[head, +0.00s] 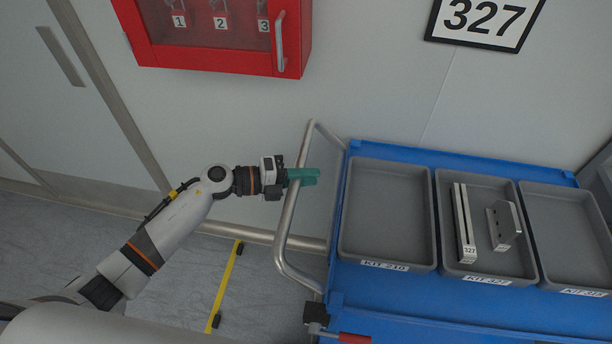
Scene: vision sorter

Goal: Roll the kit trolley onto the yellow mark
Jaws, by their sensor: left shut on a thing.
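The blue kit trolley (395,295) stands at the right, with a bent metal push handle (287,222) on its left end. My left gripper (303,177), with teal fingers, is shut on the upright part of this handle, near its upper end. The yellow mark (227,285) shows as a strip on the floor, left of the handle, with small black pieces at its ends. The trolley's wheels are hidden. My right gripper is not in view.
Three grey trays sit on the trolley; the middle tray (455,268) holds a long bar (464,225) and a metal bracket (503,226). A red key cabinet (215,57) hangs on the wall behind. A grey door (60,100) is at left. Bare floor shows around the mark.

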